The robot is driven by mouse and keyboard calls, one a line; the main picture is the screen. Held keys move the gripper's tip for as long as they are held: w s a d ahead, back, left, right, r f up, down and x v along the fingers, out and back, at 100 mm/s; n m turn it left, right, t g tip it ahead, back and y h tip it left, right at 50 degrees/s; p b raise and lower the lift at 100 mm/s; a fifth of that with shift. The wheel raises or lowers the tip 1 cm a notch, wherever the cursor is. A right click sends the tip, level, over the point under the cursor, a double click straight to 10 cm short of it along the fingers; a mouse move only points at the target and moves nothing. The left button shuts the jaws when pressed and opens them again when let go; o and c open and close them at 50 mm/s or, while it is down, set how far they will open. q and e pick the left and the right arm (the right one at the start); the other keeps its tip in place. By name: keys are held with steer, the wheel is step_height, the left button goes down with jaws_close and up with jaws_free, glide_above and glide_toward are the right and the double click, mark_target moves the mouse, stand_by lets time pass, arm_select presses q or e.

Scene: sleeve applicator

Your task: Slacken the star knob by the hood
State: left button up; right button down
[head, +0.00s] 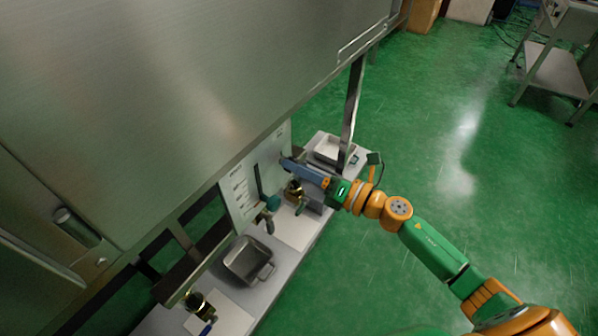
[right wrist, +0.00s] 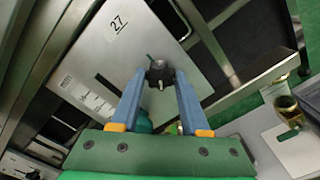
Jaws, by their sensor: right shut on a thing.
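The star knob (right wrist: 159,74) is small and dark, on a light grey panel (right wrist: 105,55) marked 27. In the right wrist view it sits between the two blue fingertips of my right gripper (right wrist: 160,82), which is shut on it. In the head view my right gripper (head: 290,164) reaches in from the right to the panel (head: 238,199), and its fingers hide the knob. The large brushed-steel hood (head: 170,80) hangs above the panel and fills the upper left. My left gripper is not in view.
Below the panel runs a narrow grey bench with a steel pan (head: 248,262), brass valve fittings (head: 196,302) and a white tray (head: 331,149). A teal lever (head: 268,186) is on the panel near my gripper. A steel post (head: 352,110) stands close behind. Green floor is open at right.

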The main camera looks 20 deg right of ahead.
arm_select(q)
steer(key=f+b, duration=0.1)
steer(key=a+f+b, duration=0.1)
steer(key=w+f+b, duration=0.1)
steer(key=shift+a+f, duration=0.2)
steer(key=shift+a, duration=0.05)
arm_select(e)
steer(key=n, duration=0.6)
steer(key=shift+n, duration=0.3)
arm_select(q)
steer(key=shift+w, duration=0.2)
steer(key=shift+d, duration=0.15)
arm_select(e)
steer(key=shift+c, duration=2)
jaws_free()
